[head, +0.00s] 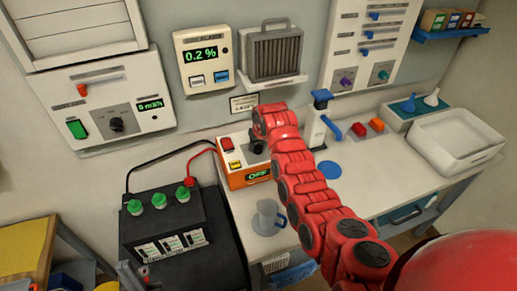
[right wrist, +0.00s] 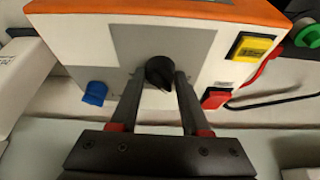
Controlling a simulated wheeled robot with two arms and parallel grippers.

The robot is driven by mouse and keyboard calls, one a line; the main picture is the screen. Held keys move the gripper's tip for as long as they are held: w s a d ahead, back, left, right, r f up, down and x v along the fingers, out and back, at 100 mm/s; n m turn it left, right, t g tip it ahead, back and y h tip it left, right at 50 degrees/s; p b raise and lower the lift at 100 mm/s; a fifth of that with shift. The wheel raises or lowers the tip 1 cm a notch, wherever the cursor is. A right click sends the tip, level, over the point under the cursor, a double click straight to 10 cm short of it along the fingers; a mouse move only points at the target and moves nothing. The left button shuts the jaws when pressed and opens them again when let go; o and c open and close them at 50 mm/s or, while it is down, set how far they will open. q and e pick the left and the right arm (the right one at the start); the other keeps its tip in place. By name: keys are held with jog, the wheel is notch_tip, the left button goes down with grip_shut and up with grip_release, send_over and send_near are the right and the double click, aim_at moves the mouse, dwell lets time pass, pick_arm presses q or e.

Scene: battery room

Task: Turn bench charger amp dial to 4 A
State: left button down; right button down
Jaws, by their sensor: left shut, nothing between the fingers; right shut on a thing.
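The bench charger (head: 236,181) is a white and orange box on the bench in the head view, and its green display (head: 258,174) reads OFF. In the right wrist view the charger appears upside down, with its black amp dial (right wrist: 160,72) on a grey panel. My right gripper (right wrist: 161,78) is shut on the dial, one finger on each side. The dial's setting cannot be read. In the head view my red right arm hides part of the charger's right side. My left gripper is not in view.
A black battery (head: 165,225) with green caps stands left of the charger, joined by red and black cables. A blue-handled device (head: 321,120) and a white tray (head: 455,140) are to the right.

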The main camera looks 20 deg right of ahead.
jog(key=m+b, duration=0.1)
jog(key=b, duration=0.1)
jog(key=m+h+b, duration=0.1)
jog(key=m+b, duration=0.1)
jog(key=shift+a+f, duration=0.15)
jog(key=shift+f, duration=0.15)
jog(key=shift+r+m+h+b, duration=0.25)
jog(key=shift+m+h+b, duration=0.15)
jog(key=shift+m+b, duration=0.55)
jog(key=shift+c, duration=1.9)
grip_release()
